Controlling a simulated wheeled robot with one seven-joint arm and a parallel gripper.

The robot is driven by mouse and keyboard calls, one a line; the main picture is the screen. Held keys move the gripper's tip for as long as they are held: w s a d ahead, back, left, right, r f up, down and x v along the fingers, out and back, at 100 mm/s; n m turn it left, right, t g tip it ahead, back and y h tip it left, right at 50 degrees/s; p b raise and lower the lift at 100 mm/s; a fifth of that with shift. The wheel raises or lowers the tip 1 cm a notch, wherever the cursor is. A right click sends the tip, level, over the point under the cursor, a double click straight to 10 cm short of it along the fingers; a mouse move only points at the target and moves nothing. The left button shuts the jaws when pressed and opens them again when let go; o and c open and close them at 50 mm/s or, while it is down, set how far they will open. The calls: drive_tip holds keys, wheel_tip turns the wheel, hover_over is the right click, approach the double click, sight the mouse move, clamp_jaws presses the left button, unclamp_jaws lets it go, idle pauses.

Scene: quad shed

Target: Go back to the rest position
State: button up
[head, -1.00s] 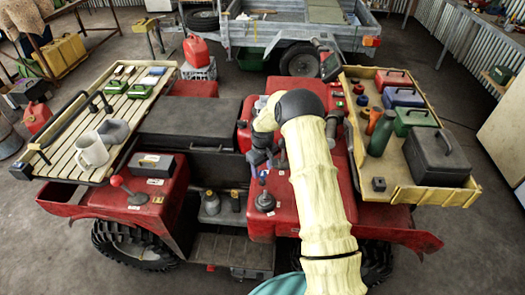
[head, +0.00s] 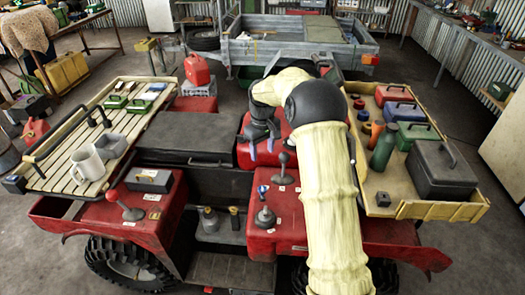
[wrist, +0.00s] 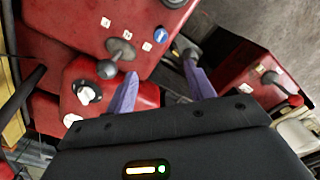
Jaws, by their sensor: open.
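My gripper (head: 262,151) is open and empty, with its blue fingers pointing down above the red body of the quad (head: 230,225). In the wrist view its two fingers (wrist: 163,88) stand wide apart with nothing between them. A black-knobbed lever (head: 283,168) stands just right of and nearer than the gripper in the head view; it also shows left of the fingers in the wrist view (wrist: 108,68). My pale-sleeved arm hides part of the quad's right side.
A wooden tray (head: 425,210) on the right holds a green bottle (head: 383,147) and several toolboxes, close to my arm. A red-knobbed lever (head: 122,204) stands at the left.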

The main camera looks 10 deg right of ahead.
idle(0.4)
drive_tip(key=s+r+m+t, duration=0.1)
drive_tip(key=s+m, duration=0.4)
drive_tip(key=s, duration=2.4)
drive_tip(key=shift+s+a+r+t, duration=0.15)
drive_tip(key=shift+s+r+t, duration=0.2)
drive_tip(key=shift+t, duration=0.45)
